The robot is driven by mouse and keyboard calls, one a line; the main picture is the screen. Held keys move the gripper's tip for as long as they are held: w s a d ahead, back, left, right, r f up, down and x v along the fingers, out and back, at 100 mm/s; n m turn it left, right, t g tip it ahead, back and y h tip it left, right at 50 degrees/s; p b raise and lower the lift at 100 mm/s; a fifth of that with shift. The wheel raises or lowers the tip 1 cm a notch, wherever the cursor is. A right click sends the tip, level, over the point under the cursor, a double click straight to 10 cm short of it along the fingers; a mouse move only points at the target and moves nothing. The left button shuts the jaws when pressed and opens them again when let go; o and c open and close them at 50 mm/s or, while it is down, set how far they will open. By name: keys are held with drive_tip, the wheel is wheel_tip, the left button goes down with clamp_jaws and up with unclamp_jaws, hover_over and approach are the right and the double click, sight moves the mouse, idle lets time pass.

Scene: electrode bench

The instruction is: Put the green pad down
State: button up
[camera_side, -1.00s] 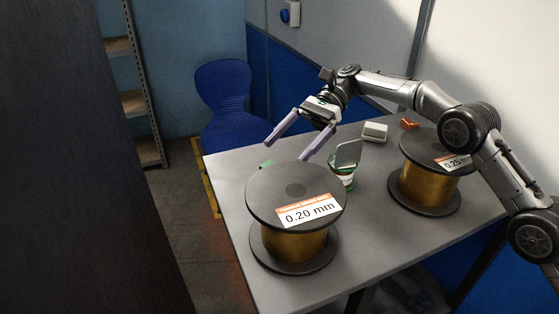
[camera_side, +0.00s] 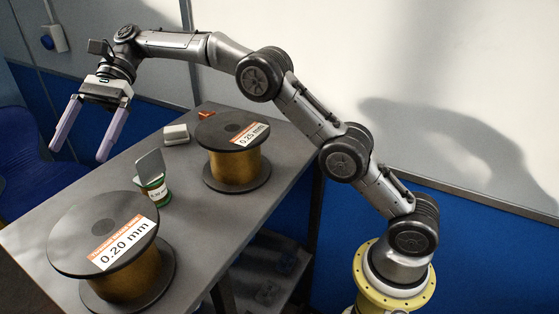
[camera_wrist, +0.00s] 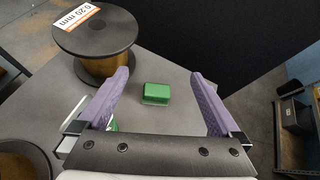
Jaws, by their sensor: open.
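The green pad (camera_wrist: 157,93) is a small block lying on the grey table in the wrist view. It shows between my fingers, touched by neither. In the side view now, I cannot make it out; the near spool stands in front of that part of the table. My gripper (camera_side: 79,153) is open and empty, held above the table's far left part with its fingers pointing down. Its two purple fingers also show spread apart in the wrist view (camera_wrist: 160,75).
A large 0.20 mm wire spool (camera_side: 120,275) stands near the front, beside the pad in the wrist view. A 0.25 mm spool (camera_side: 236,165), a green-banded jar (camera_side: 153,190) with a grey plate, a white box (camera_side: 175,135) and an orange piece (camera_side: 205,115) stand farther right.

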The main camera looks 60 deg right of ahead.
drive_tip(key=s+d+r+n+t+h, duration=0.25)
drive_tip(key=s+d, duration=0.35)
drive_tip(key=s, duration=0.3)
drive_tip(key=s+d+r+n+t+h, duration=0.1)
drive_tip(key=s+d+n+t+h, duration=0.2)
drive_tip(key=s+d, duration=0.4)
drive_tip(key=s+d+f+n+t+h, duration=0.2)
drive_tip(key=s+d+f, duration=0.3)
drive_tip(key=s, duration=0.5)
drive_tip(key=s+d+f+n+t+h, duration=0.1)
drive_tip(key=s+d+f+n+h, duration=0.3)
drive_tip(key=s, duration=0.6)
wheel_tip(320, 180, down, 2)
drive_tip(key=shift+d+f+n+t, duration=0.2)
drive_tip(key=shift+d+n+t, duration=0.15)
drive_tip(key=shift+d+n, duration=0.45)
